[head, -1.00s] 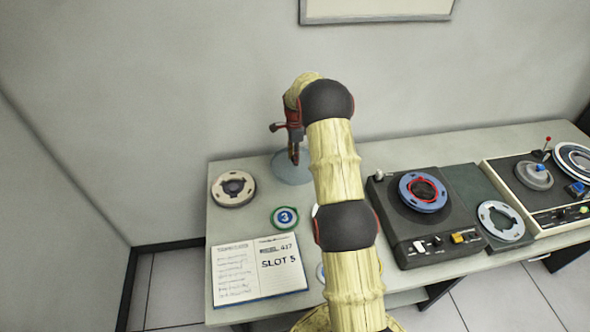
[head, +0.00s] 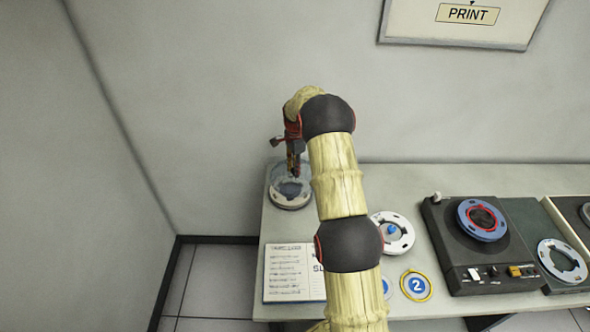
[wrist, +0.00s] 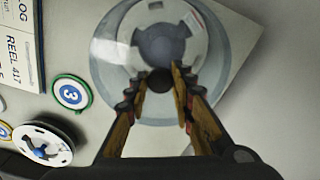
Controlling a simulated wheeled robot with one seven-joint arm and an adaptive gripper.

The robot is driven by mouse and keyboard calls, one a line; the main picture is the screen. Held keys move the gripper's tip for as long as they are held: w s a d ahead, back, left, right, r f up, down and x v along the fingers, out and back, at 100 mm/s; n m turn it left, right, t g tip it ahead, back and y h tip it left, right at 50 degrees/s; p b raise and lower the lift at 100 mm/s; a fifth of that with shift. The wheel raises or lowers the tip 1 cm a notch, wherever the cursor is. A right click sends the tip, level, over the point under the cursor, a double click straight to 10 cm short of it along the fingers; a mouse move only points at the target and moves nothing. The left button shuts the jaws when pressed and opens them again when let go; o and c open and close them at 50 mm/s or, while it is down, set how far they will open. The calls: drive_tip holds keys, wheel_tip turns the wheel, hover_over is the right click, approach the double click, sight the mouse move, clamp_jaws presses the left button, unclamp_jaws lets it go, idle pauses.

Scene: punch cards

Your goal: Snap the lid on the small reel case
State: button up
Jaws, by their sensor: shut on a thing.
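The small reel case (head: 291,201) is a pale round piece with a dark grey centre, at the table's back left corner. It also shows in the wrist view (wrist: 163,42). The clear round lid (wrist: 112,95) overlaps it, and the case shows through it. My gripper (head: 292,172) is above the case. In the wrist view my gripper (wrist: 160,79) is shut on the lid's dark knob. The lid sits off toward the bottom of that view relative to the case. I cannot tell whether lid and case touch.
A log sheet (head: 284,272) lies in front of the case. A green-rimmed disc marked 3 (wrist: 71,93), a yellow-rimmed disc marked 2 (head: 416,285) and a white reel with a blue hub (head: 395,231) lie nearby. A tape machine (head: 452,245) stands right. My arm hides some table.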

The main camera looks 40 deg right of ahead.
sight(290, 175)
drive_tip(key=shift+w+a+n, duration=0.3)
drive_tip(key=shift+w+a, duration=0.15)
drive_tip(key=shift+a, duration=0.2)
drive_tip(key=shift+w+a, duration=0.15)
drive_tip(key=shift+a, duration=0.15)
drive_tip(key=shift+d+f+n, duration=0.15)
drive_tip(key=shift+n, duration=0.25)
drive_tip(key=shift+f+b, duration=0.45)
drive_tip(key=shift+f, duration=0.15)
drive_tip(key=shift+f+b, duration=0.9)
drive_tip(key=shift+f, duration=0.8)
drive_tip(key=shift+f+b, duration=0.4)
drive_tip(key=shift+f, duration=1.4)
drive_tip(key=o, duration=1)
drive_tip(key=shift+o, duration=0.4)
drive_tip(key=shift+c, duration=0.9)
